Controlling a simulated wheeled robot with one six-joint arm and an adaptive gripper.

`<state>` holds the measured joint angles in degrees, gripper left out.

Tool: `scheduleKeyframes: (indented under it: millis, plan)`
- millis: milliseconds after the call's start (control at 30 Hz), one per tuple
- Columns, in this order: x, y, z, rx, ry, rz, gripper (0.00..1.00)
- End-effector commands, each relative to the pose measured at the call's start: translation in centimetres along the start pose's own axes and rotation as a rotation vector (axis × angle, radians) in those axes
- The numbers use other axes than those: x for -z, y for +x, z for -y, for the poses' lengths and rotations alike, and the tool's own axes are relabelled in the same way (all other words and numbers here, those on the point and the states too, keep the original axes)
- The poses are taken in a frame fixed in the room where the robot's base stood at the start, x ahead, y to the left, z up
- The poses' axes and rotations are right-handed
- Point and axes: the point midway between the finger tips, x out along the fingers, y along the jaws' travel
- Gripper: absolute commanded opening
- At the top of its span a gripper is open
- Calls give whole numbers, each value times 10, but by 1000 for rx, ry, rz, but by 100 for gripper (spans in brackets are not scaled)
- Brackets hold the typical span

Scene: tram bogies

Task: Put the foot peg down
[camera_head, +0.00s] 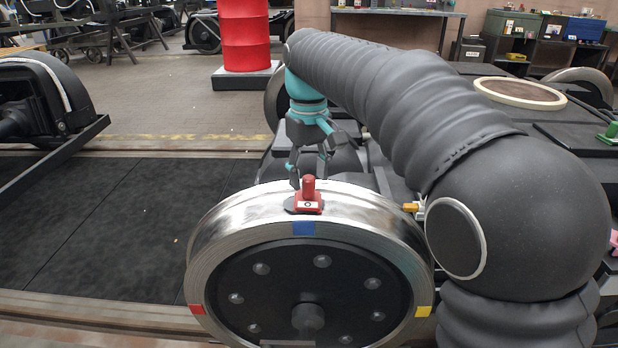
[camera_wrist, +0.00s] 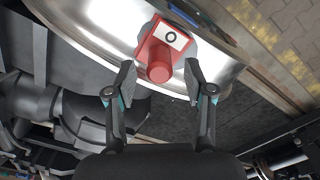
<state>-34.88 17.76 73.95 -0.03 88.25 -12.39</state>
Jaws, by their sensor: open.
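The foot peg (camera_head: 309,194) is a red block with an upright red round post and a white label with a dark ring. It sits on a dark pad on top of the shiny steel wheel (camera_head: 212,243). In the wrist view the foot peg (camera_wrist: 161,56) lies just beyond and between my fingertips, against the bright wheel rim (camera_wrist: 108,22). My gripper (camera_head: 311,178) is open, just behind the peg in the head view. In the wrist view its two fingers (camera_wrist: 160,84) stand apart, one on each side of the post. I cannot tell whether they touch it.
The wheel face has blue (camera_head: 304,228), red and yellow marks. A red drum (camera_head: 245,35) stands behind on a grey base. A dark bogie part (camera_head: 45,105) is at the left. Dark floor mats (camera_head: 100,215) left of the wheel are clear. A round-lidded dark frame (camera_head: 520,93) is at the right.

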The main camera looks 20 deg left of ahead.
Motion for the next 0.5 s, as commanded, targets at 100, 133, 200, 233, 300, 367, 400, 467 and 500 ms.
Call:
scheduleKeyframes:
  millis: [100, 133, 200, 233, 300, 367, 400, 467, 500]
  plan:
    - [1, -27, 0, -1, 0, -2, 53]
    - [1, -34, 0, -1, 0, -3, 53]
    - [1, -48, 0, -1, 0, -3, 53]
    - [1, -54, 0, -1, 0, -3, 53]
    - [1, -67, 0, -1, 0, -3, 53]
    - [1, -77, 0, -1, 0, -2, 53]
    - [1, -83, 0, -1, 0, -2, 53]
    - [1, -90, 0, 0, 0, -1, 53]
    - [1, -94, 0, 0, 0, -2, 53]
